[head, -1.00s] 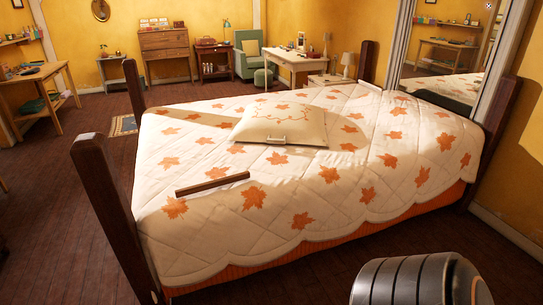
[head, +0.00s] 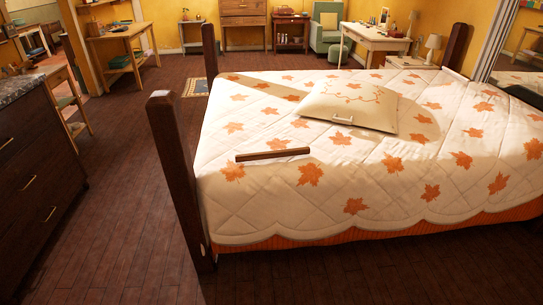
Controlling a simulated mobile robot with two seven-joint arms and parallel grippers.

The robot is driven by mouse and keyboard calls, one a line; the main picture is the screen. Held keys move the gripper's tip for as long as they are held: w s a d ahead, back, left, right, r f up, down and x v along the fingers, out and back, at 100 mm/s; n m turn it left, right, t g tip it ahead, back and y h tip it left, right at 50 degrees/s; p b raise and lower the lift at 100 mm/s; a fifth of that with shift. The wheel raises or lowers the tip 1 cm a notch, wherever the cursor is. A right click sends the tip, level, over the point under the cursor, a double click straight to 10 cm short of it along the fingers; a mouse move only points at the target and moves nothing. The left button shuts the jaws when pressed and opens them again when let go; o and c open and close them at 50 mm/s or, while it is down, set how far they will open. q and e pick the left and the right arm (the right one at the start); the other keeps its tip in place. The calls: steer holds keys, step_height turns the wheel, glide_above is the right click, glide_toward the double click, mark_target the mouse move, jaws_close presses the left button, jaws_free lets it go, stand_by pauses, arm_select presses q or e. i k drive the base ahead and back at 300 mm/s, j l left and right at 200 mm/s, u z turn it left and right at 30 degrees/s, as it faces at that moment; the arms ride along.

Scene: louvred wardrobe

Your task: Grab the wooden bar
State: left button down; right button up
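A dark brown wooden bar (head: 273,154) lies on the white quilt of the bed, near the side facing me. It lies in front of a cream pillow (head: 348,104) and is apart from it. Nothing touches the bar from above. Neither of my grippers shows in the head view.
The bed (head: 400,190) has tall dark wooden posts (head: 178,175) at its left end. A dark dresser with a stone top (head: 32,180) stands at the left. The wooden floor (head: 125,200) between dresser and bed is clear.

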mark_target(243, 158)
steer(key=i+l+u, duration=0.1)
steer(key=u, duration=1.05)
steer(key=i+l+u, duration=0.1)
steer(key=l+u, duration=1.05)
steer(key=l, duration=1.15)
steer(key=k+l+u, duration=0.1)
steer(key=l, duration=0.35)
